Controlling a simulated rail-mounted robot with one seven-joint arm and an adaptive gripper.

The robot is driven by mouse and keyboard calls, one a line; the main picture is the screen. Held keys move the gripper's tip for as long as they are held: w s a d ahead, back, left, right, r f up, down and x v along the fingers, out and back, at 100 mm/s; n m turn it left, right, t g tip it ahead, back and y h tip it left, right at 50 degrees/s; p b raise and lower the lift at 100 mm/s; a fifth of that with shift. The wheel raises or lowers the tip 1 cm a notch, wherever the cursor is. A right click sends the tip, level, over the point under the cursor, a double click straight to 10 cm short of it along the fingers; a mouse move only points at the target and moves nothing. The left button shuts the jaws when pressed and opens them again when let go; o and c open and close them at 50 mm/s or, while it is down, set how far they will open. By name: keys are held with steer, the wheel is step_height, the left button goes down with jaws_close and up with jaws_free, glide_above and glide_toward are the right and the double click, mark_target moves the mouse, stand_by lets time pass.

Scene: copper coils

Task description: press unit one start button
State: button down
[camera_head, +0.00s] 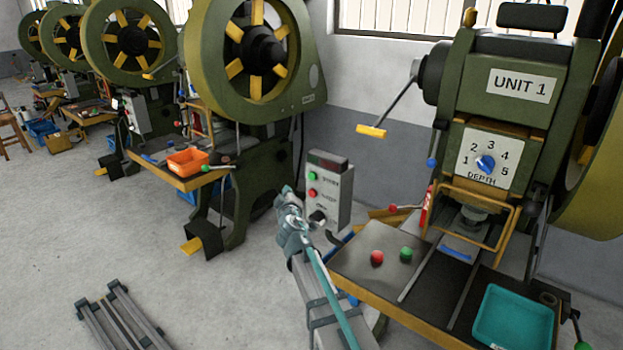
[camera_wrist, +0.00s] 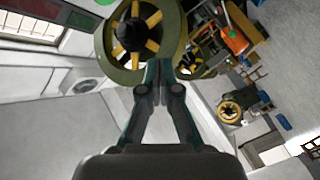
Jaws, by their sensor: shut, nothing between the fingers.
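The Unit 1 press (camera_head: 508,85) is a green machine at the right of the head view. On its front table (camera_head: 365,285) are a green button (camera_head: 405,254) and, to its left, a red button (camera_head: 376,257). A grey control box (camera_head: 330,190) stands left of the table, with a green button (camera_head: 312,175) and a red button (camera_head: 312,192) on its face. My gripper (camera_head: 287,190) is just left of this box in the head view, apart from the table buttons. The wrist view shows its fingers (camera_wrist: 165,70) together and empty.
A teal tray (camera_head: 515,318) lies on the table's right side. A lever with a yellow handle (camera_head: 371,131) sticks out left of the press. Another press (camera_head: 250,60) stands behind on the left. Grey rails (camera_head: 120,318) are at the lower left; much floor is clear.

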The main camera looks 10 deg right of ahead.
mark_target(313, 176)
steer(key=w+d+p, duration=0.3)
steer(key=w+d, duration=0.2)
steer(key=d, duration=0.2)
steer(key=shift+w+p, duration=0.2)
steer(key=shift+p, duration=0.1)
steer(key=shift+w+d, duration=0.15)
stand_by(1.4)
steer(key=shift+w+d, duration=0.15)
steer(key=shift+w+d, duration=0.3)
steer(key=shift+d, duration=0.1)
stand_by(1.0)
steer(key=shift+s+a, duration=0.1)
stand_by(0.3)
steer(key=shift+s+a+b, duration=0.3)
steer(key=shift+s+a, duration=0.2)
steer(key=shift+a, duration=0.1)
